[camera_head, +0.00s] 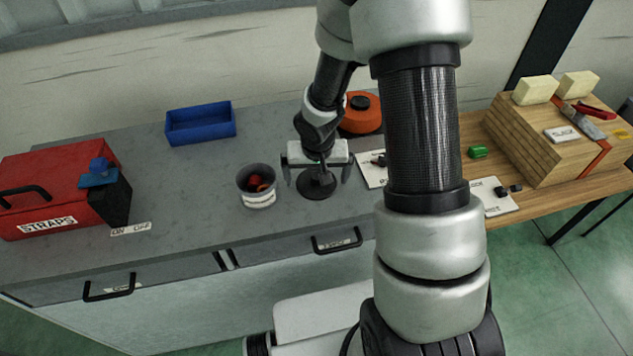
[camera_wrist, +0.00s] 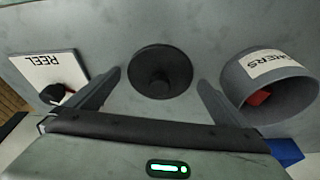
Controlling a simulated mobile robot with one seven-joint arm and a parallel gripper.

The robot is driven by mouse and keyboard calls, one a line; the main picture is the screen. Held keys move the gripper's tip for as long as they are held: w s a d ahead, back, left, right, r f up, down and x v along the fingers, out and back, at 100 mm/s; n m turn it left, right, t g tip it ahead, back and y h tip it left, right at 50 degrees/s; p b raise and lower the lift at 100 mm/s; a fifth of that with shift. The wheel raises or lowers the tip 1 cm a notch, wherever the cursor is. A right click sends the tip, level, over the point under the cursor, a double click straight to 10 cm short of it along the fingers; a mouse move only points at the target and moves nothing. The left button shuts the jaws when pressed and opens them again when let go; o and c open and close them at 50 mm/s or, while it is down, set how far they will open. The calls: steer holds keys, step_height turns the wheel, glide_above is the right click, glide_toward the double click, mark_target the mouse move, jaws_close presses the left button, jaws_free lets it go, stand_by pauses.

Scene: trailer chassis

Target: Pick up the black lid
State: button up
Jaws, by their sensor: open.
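The black lid (camera_head: 316,185) is a round dark disc with a raised knob, lying on the grey worktop. In the wrist view the lid (camera_wrist: 161,72) lies just beyond and between the fingertips. My gripper (camera_head: 316,178) is open and above the lid, with one finger on each side of it. In the wrist view my gripper (camera_wrist: 160,78) shows two spread fingers with nothing between them touching the lid. The height left between fingertips and worktop is hard to judge.
A grey labelled bucket (camera_head: 257,186) with red items stands close left of the lid. A white card marked REEL (camera_wrist: 48,75) is on the other side. An orange round container (camera_head: 361,112), blue tray (camera_head: 200,124) and red box (camera_head: 60,190) stand farther off.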

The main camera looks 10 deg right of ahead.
steer(key=shift+c, duration=0.4)
steer(key=c, duration=1)
steer(key=shift+o, duration=0.2)
